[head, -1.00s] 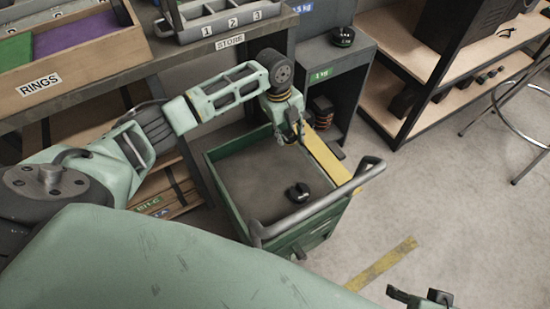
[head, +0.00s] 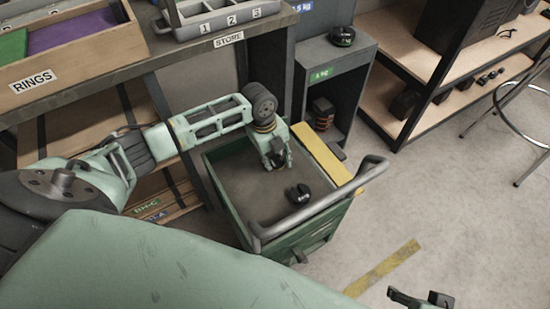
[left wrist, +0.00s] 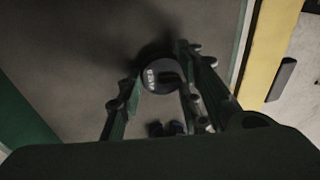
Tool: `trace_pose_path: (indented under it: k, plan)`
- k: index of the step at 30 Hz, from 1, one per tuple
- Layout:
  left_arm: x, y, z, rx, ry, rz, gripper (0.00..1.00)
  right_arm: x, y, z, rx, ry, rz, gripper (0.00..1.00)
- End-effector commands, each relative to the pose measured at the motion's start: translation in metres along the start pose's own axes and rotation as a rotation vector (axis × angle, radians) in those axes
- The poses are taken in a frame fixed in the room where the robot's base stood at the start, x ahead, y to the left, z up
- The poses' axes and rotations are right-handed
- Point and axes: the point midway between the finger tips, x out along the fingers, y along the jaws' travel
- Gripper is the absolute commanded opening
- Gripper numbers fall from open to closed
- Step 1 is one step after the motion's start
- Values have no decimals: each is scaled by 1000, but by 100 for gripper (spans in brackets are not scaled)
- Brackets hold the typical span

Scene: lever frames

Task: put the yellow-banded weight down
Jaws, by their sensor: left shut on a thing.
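My left gripper (head: 277,163) points down over the far part of the green cart's grey tray (head: 235,180). In the left wrist view its fingers (left wrist: 162,98) are shut on a dark round weight (left wrist: 160,76) with white lettering. No yellow band shows on it, and in the head view the gripper hides it. I cannot tell whether it touches the tray. Another black weight (head: 298,193) lies on the tray, nearer the handle. My right gripper (head: 422,299) shows only in part at the bottom right edge, and its opening is unclear.
The cart has raised green edges and a grey handle (head: 320,203). A yellow strip (head: 333,165) lies along its far right side. A dark cabinet (head: 335,75) with a black weight (head: 342,36) on top stands behind. A shelf bench (head: 265,28) is to the left. Bare tray surrounds the gripper.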

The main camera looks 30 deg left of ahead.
Motion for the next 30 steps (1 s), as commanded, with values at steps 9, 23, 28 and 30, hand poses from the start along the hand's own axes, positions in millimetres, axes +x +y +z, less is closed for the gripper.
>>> trace_pose_path:
  k: [9, 23, 28, 30]
  plan:
    - [1, 0, 0, 0, 0, 0, 52, 0, 0, -2, -1, 5, -1, 62]
    - [-23, -2, 1, 1, -2, -4, 52, -8, 0, -2, -1, -7, 0, 62]
    - [-62, -2, 1, 1, -3, -3, 52, -20, 1, 0, 0, -30, 0, 62]
    - [-77, -1, 1, 1, -2, -2, 52, -22, 1, -3, 1, -25, 0, 62]
